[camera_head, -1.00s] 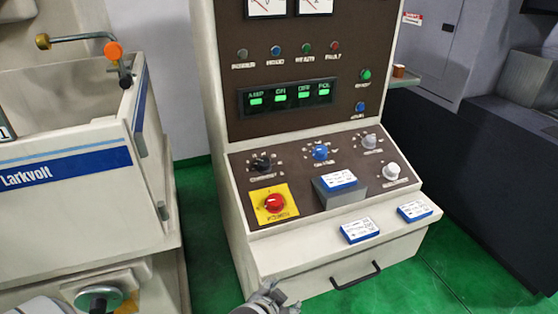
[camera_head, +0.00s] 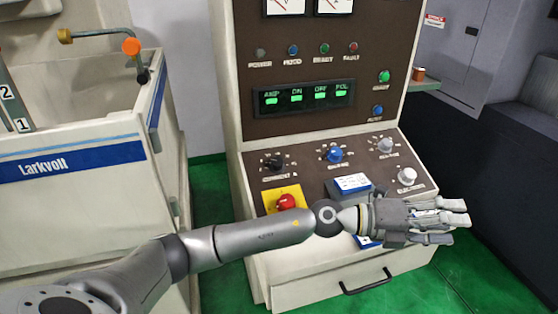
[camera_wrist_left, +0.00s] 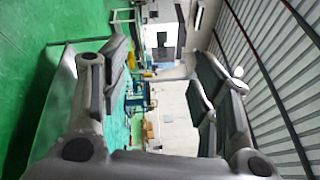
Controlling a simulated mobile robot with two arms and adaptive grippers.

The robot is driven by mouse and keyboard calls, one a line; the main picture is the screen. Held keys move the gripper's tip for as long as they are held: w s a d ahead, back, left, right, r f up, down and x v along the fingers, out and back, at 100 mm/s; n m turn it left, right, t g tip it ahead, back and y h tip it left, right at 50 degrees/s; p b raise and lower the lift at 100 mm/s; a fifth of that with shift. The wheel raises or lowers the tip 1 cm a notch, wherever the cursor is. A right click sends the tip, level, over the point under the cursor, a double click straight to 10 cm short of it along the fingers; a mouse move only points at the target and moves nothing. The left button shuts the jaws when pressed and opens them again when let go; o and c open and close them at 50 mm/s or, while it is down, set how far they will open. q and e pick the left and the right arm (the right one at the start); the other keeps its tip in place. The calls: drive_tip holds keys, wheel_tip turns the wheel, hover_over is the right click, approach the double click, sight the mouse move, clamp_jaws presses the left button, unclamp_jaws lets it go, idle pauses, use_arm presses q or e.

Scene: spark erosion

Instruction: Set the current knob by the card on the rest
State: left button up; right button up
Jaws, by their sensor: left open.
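The current knob (camera_head: 272,163) is black and sits at the left of the sloped panel, with small marks around it. My right gripper is not in view.
A blue knob (camera_head: 335,155), a grey knob (camera_head: 385,145) and a white knob (camera_head: 407,174) share the panel. A red button (camera_head: 286,202) on a yellow plate sits below the current knob, close to my forearm. Another card (camera_head: 367,241) on the ledge is mostly hidden by my arm.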

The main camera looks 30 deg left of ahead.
use_arm(q)
drive_tip(key=w+a+f+m+g+y, duration=0.3)
drive_tip(key=a+f+m+y, duration=0.1)
drive_tip(key=a+f+y, duration=0.1)
drive_tip(key=n+g+y, duration=0.1)
drive_tip(key=n+y, duration=0.2)
drive_tip(key=y, duration=1.2)
approach(278, 161)
drive_tip(key=p+x, duration=0.4)
drive_tip(key=x, duration=0.4)
drive_tip(key=shift+w+a+f, duration=0.1)
drive_tip(key=shift+a+f, duration=0.05)
drive_tip(key=shift+f, duration=0.1)
drive_tip(key=shift+w+f, duration=0.15)
drive_tip(key=shift+f, duration=0.2)
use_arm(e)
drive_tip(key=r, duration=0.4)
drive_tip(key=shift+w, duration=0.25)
use_arm(q)
drive_tip(key=c, duration=1)
